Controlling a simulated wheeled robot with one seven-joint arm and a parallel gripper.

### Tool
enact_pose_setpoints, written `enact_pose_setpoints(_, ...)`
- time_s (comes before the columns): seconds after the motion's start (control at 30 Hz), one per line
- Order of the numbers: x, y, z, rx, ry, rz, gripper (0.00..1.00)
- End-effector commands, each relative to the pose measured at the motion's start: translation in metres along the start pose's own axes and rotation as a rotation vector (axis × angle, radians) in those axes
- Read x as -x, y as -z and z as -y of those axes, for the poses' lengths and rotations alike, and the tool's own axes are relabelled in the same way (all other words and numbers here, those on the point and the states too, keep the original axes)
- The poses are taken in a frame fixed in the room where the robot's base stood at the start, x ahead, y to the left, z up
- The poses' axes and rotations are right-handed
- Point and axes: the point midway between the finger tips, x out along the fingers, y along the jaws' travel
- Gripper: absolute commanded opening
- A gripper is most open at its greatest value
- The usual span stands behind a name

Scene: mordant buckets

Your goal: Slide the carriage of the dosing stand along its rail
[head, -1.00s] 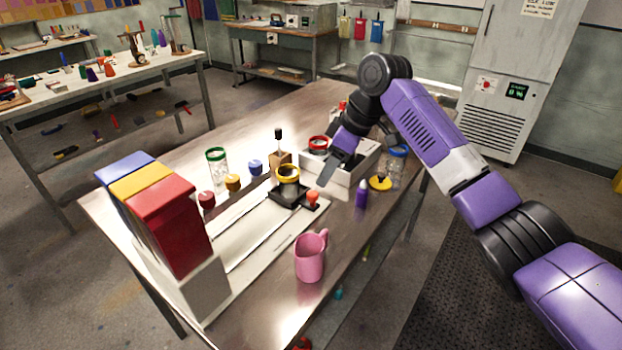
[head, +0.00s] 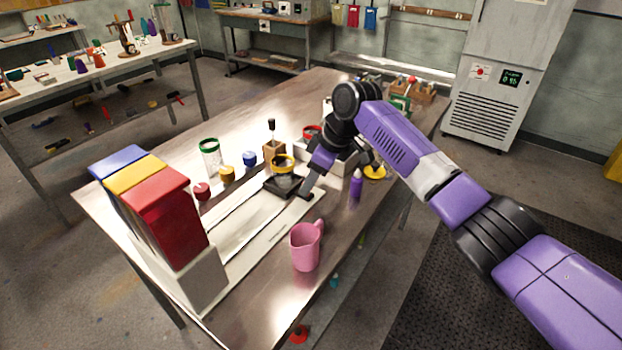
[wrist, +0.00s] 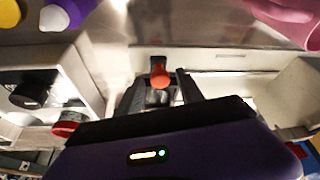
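The dosing stand has a pale base with a rail (head: 243,222) and three hoppers, blue, yellow and red (head: 160,205), at its near left end. The black carriage (head: 281,187) with a yellow ring (head: 284,163) sits at the rail's far end. My gripper (head: 306,193) is low beside the carriage's right side and hides its orange knob in the head view. In the wrist view the orange knob (wrist: 158,75) shows between my two dark fingers, which look open with a gap around it. I cannot tell whether either finger touches it.
A pink mug (head: 305,248) stands right of the rail. A purple bottle (head: 355,187) and a yellow disc (head: 375,172) are close to my arm. Left of the carriage are a green-rimmed jar (head: 210,158), several knobs and a wooden block (head: 273,152). A white tray (head: 343,163) is behind.

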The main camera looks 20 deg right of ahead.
Motion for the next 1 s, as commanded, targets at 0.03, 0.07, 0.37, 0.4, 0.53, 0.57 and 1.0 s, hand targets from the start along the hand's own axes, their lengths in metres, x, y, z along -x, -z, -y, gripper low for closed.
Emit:
enact_pose_setpoints(0.03,0.0001,0.0,0.0,0.0,0.0,0.0,0.32)
enact_pose_setpoints(0.07,0.0002,0.0,0.0,0.0,0.0,0.0,0.27)
enact_pose_setpoints(0.37,0.0004,0.0001,0.0,0.0,0.0,0.0,0.0)
enact_pose_setpoints(0.4,0.0004,0.0001,0.0,0.0,0.0,0.0,0.0)
enact_pose_setpoints(0.53,0.0006,0.0001,0.0,0.0,0.0,0.0,0.0)
enact_pose_setpoints(0.57,0.0006,0.0001,0.0,0.0,0.0,0.0,0.0)
enact_pose_setpoints(1.0,0.0008,0.0001,0.0,0.0,0.0,0.0,0.0)
